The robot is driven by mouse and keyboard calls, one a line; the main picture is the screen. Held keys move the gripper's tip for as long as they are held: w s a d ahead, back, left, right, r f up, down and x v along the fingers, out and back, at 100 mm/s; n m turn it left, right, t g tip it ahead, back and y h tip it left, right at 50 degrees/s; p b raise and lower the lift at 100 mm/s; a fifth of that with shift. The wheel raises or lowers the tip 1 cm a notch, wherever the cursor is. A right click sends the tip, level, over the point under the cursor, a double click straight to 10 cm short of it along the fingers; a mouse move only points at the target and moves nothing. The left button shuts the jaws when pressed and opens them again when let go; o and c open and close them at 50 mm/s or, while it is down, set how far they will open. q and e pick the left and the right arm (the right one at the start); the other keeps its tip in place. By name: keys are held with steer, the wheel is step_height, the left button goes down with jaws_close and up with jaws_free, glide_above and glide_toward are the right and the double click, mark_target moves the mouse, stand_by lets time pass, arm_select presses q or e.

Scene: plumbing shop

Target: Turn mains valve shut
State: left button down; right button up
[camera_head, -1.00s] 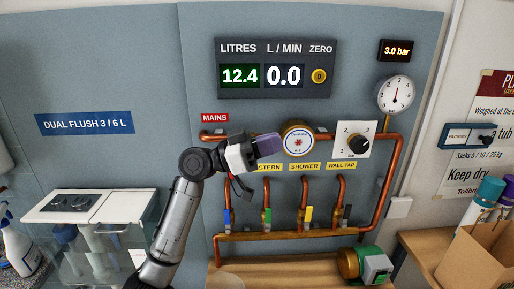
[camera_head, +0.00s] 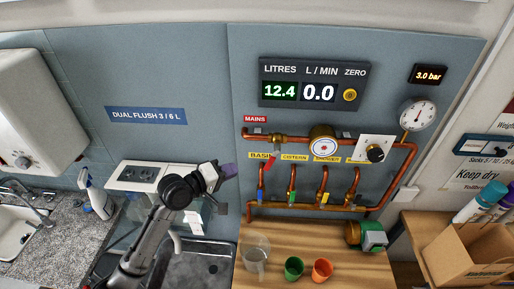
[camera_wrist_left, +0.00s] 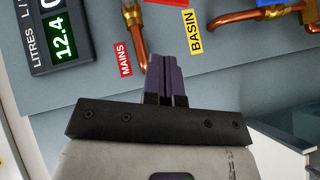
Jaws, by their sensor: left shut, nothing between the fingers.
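The mains pipe (camera_head: 251,132) runs right from under the red MAINS label (camera_head: 255,119). A red lever (camera_head: 268,161) hangs down below this pipe, right of the BASIN label; I take it for the mains valve handle. Its edge shows at the top of the left wrist view (camera_wrist_left: 178,2). My left gripper (camera_head: 229,171) is shut and empty, left of and below the lever, apart from it. In the left wrist view its purple fingers (camera_wrist_left: 166,78) lie together, overlapping the mains pipe end in the picture. My right gripper is not in view.
The display (camera_head: 313,84) reads 12.4 litres and 0.0 L/min. A round meter (camera_head: 323,139) and a dial plate (camera_head: 376,149) follow on the pipe. Blue, green, yellow and dark branch levers sit below. A clear jug (camera_head: 255,257), green cup (camera_head: 293,268) and orange cup (camera_head: 322,270) stand on the bench.

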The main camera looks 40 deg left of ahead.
arm_select(q)
steer(key=s+a+n+y+p, duration=0.1)
steer(key=s+n, duration=0.1)
steer(key=p, duration=0.2)
glide_toward(272, 158)
steer(key=w+a+f, duration=0.3)
steer(key=w+a, duration=0.1)
steer(key=a, duration=0.1)
steer(key=w+d, duration=0.1)
steer(key=d+f+p, duration=0.1)
steer(key=w+d, duration=0.1)
steer(key=shift+w+d+f, duration=0.2)
steer(key=shift+w+d, duration=0.05)
steer(key=shift+w, duration=0.05)
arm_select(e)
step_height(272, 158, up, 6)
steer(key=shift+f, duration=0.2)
arm_select(q)
steer(key=shift+f, duration=0.1)
